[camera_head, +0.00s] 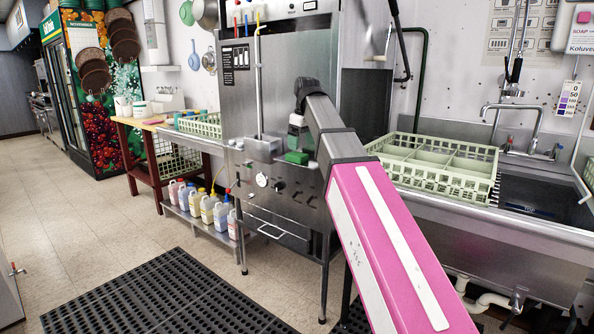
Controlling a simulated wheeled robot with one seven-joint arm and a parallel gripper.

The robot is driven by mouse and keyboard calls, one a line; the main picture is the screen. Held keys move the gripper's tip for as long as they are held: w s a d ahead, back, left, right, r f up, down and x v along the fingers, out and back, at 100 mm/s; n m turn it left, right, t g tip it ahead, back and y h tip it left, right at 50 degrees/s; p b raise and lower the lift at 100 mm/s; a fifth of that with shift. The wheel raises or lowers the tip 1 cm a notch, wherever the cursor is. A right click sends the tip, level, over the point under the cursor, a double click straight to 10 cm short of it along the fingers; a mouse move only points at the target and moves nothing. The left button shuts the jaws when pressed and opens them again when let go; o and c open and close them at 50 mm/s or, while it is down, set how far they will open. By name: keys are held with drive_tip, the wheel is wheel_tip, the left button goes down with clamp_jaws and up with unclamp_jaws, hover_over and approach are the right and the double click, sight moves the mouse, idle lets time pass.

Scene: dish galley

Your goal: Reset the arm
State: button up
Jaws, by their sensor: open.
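My arm, with a pink and white link, reaches from the bottom right up to the middle of the view and bends at a dark joint. My gripper (298,143) hangs below that joint, small and dark, in front of the steel dishwasher (278,205). It is open, and I see nothing held in it. A green block (297,158) shows right at its lower end; I cannot tell whether they touch.
A pale green dish rack (432,183) stands on the steel counter at right, beside the sink (545,205). Several bottles (207,208) stand on a low shelf at left. Black mats (165,295) cover the near floor; the tiled floor at left is clear.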

drive_tip(key=s+d+f+m, duration=0.1)
drive_tip(key=d+f+m, duration=0.3)
drive_tip(key=f, duration=1.2)
drive_tip(key=s+d+f+m, duration=0.2)
drive_tip(key=s+d+f, duration=0.2)
drive_tip(key=f, duration=0.6)
drive_tip(key=s+d+f+m, duration=0.2)
drive_tip(key=s+d+f, duration=0.2)
drive_tip(key=s+f, duration=0.3)
drive_tip(key=s+d+f+m+h, duration=0.1)
drive_tip(key=s+d+f, duration=0.4)
drive_tip(key=f, duration=1)
drive_tip(key=shift+s+f+m+g, duration=0.2)
drive_tip(key=shift+s+m+g, duration=0.1)
drive_tip(key=shift+m+g, duration=0.1)
drive_tip(key=shift+d, duration=0.1)
